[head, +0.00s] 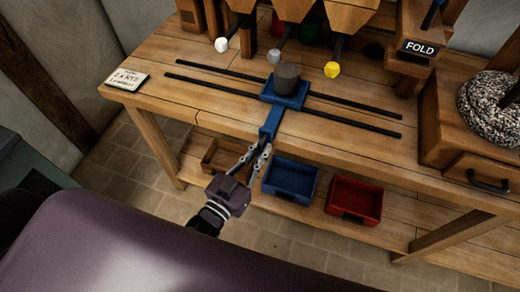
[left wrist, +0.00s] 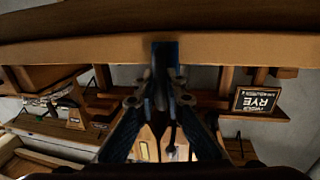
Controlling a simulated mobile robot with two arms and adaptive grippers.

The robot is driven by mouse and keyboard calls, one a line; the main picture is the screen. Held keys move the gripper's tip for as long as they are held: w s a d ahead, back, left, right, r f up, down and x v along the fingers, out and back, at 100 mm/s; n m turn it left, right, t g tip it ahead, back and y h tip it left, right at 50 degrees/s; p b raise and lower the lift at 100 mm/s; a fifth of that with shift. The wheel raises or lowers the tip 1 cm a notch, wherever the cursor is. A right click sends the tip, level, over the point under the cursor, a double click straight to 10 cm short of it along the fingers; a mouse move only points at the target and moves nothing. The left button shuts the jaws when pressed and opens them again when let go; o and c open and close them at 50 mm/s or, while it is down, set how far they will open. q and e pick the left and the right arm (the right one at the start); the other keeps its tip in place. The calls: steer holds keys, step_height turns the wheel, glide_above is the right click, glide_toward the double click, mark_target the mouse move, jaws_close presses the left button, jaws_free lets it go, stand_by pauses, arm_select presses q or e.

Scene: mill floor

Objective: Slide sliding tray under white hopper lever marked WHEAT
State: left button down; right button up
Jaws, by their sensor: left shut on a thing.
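The blue sliding tray (head: 286,102) sits on two black rails on the wooden bench, with a dark grey cup (head: 287,80) on it. The tray is below and in front of the middle lever, which has a grey knob (head: 273,55). The white-knobbed lever (head: 221,44) is to its left and a yellow-knobbed lever (head: 331,70) to its right. No WHEAT marking is legible. My left gripper (head: 263,149) is shut on the tray's blue handle (head: 271,125) at the bench's front edge; the handle also shows in the left wrist view (left wrist: 166,52). My right gripper is not in view.
The rails (head: 214,89) run left and right, with free length on both sides. A card reading RYE (head: 127,80) lies at the left. A FOLD box (head: 420,48) and a drawer unit (head: 470,165) stand right. Blue (head: 291,196) and red (head: 354,213) bins sit below.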

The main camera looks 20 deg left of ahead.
arm_select(q)
steer(key=shift+a, duration=0.1)
steer(key=a+p, duration=0.2)
steer(key=a, duration=1)
steer(key=shift+w, duration=0.2)
steer(key=shift+d, duration=0.1)
steer(key=c, duration=2.3)
jaws_free()
steer(key=v, duration=1.2)
steer(key=shift+f, duration=0.1)
